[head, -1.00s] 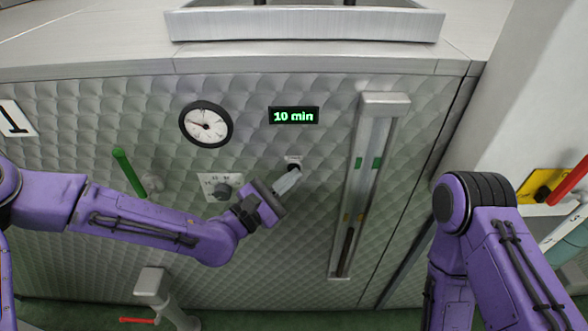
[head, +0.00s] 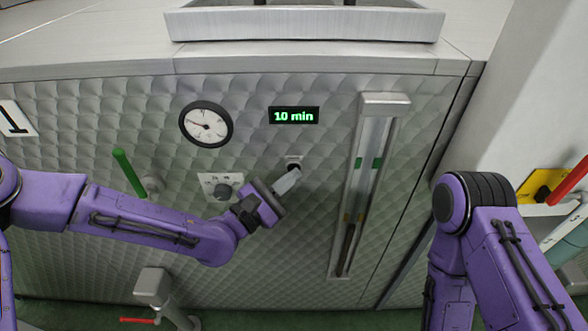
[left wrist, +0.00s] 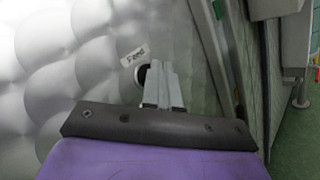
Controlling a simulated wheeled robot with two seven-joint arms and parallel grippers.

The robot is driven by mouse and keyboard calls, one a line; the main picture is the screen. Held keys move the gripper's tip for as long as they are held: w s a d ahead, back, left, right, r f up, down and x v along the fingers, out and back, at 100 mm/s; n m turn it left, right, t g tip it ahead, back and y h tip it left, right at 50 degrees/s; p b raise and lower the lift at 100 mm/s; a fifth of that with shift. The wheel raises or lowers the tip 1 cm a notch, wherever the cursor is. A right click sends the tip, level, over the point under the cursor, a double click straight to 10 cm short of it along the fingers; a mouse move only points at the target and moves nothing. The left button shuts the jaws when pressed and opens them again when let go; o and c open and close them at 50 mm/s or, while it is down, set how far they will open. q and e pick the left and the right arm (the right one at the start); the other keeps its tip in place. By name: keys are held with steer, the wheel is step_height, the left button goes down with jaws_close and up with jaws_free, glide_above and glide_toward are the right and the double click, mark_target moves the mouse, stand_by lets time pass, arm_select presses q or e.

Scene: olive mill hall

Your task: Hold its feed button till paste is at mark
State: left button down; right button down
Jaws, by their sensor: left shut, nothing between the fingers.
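The feed button (head: 294,166) is a dark round button on the quilted metal panel. In the left wrist view the button (left wrist: 142,73) sits under a "Feed" label (left wrist: 134,55). My left gripper (head: 296,172) is shut and empty, its fingertips at the button and partly covering it; I cannot tell how far it is pressed. The upright sight tube (head: 368,185) to the right holds a dark paste column (head: 346,250) in its lower part. My right gripper is out of view.
A round dial (head: 206,124), a "10 min" display (head: 294,115) and a rotary knob (head: 222,192) are on the panel. A green lever (head: 130,173) is left, a red-handled spout (head: 150,290) below. My right arm stands to the right of the tube.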

arm_select(q)
steer(key=shift+s, duration=0.8)
steer(key=s, duration=0.5)
steer(key=shift+b, duration=0.3)
steer(key=shift+f, duration=0.1)
stand_by(3.3)
